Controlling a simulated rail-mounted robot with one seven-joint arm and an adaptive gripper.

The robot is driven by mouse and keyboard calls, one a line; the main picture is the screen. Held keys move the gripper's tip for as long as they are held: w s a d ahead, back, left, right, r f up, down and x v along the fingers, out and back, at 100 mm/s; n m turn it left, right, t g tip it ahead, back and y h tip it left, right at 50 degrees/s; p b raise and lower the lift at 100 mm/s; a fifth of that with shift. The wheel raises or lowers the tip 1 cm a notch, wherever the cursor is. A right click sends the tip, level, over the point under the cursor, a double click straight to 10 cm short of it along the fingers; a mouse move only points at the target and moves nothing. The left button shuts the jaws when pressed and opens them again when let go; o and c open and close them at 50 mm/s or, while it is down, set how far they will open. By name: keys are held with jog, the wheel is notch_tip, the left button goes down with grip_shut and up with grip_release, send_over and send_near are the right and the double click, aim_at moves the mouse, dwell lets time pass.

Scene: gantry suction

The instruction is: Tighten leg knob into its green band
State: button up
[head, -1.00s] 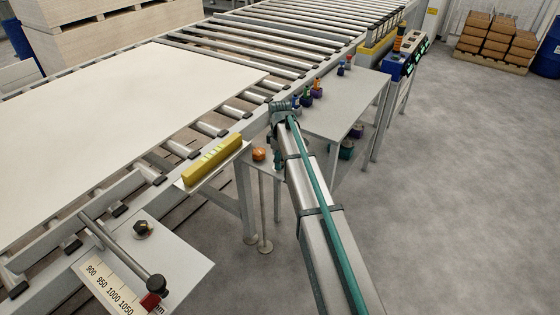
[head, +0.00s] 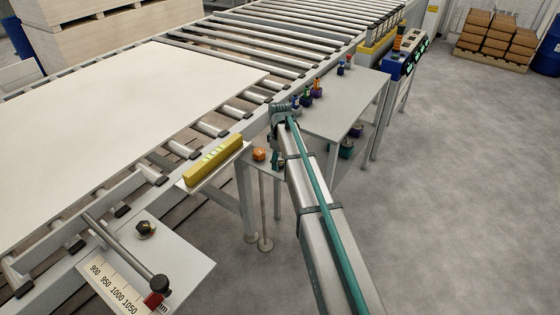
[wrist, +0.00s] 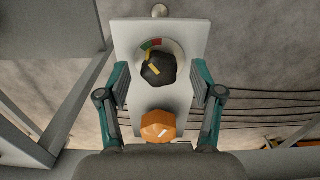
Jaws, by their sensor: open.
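In the wrist view a black lobed knob (wrist: 158,68) with a yellow mark on its top sits on a round dial on a pale plate (wrist: 181,107). The dial's green band (wrist: 146,46) shows above the knob, slightly left, next to a red band. My gripper (wrist: 160,76) is open, with one teal finger on each side of the black knob and visible gaps to it. An orange knob (wrist: 158,127) with a white mark lies nearer the gripper's base on the same plate. In the head view the orange knob (head: 259,154) shows left of my arm; the black leg knob is hidden there.
A yellow spirit level (head: 214,163) lies on a ledge beside the conveyor. A grey table (head: 345,103) with small coloured items stands beyond my arm. A white board (head: 120,110) covers the near rollers.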

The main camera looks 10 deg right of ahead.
aim_at(280, 162)
notch_tip(280, 162, up, 12)
dwell(0.7)
